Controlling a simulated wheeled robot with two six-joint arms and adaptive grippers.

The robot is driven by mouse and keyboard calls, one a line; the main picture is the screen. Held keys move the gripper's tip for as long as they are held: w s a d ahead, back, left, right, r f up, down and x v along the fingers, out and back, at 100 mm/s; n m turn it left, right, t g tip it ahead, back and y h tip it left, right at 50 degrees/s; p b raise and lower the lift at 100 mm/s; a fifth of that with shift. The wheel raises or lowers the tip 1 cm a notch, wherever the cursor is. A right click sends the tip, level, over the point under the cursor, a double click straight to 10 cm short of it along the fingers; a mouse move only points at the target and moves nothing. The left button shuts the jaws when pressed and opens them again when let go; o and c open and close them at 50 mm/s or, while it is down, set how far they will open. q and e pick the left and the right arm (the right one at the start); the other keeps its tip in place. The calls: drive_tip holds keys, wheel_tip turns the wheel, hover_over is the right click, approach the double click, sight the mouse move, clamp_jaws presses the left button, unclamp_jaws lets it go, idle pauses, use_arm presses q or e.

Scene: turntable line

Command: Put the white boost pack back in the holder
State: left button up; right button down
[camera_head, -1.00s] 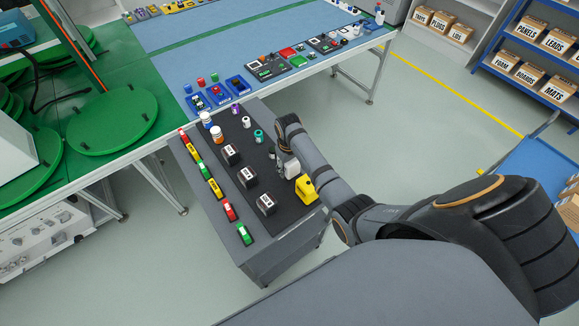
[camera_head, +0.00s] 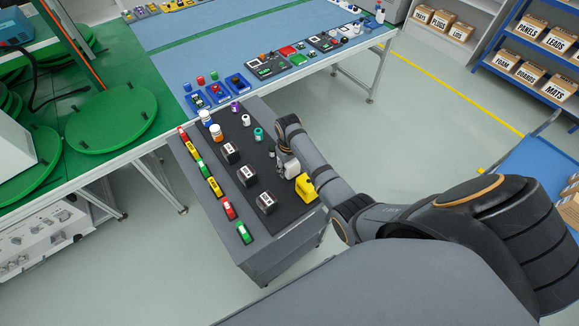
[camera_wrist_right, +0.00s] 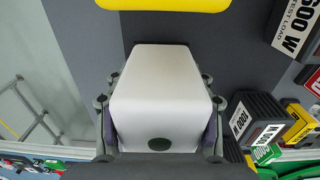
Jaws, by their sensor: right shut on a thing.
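The white boost pack (camera_wrist_right: 158,95) is between the two fingers of my right gripper (camera_wrist_right: 160,112), which is shut on it. It fills the middle of the right wrist view and has a dark round spot on its near end. In the head view the pack (camera_head: 291,168) shows beside my right gripper (camera_head: 280,160), over the right side of the dark cart top. A yellow piece (camera_head: 306,188), perhaps the holder, stands close to the pack. Its edge (camera_wrist_right: 165,4) shows at the top of the right wrist view. Whether the pack touches the cart top is unclear. My left gripper is out of view.
The cart top (camera_head: 284,212) carries several black load blocks (camera_head: 247,176), small bottles (camera_head: 217,133) and a row of coloured pieces (camera_head: 214,187) along its left edge. A blue-topped table (camera_head: 220,60) with trays lies behind. Right of the cart is open floor.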

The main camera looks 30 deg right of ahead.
drive_tip(key=shift+f+b, duration=0.3)
drive_tip(key=shift+f, duration=0.2)
drive_tip(key=c, duration=0.7)
unclamp_jaws()
drive_tip(key=shift+o, duration=1.4)
drive_tip(key=shift+s, duration=0.1)
wheel_tip(320, 180, up, 12)
drive_tip(key=shift+a, duration=0.15)
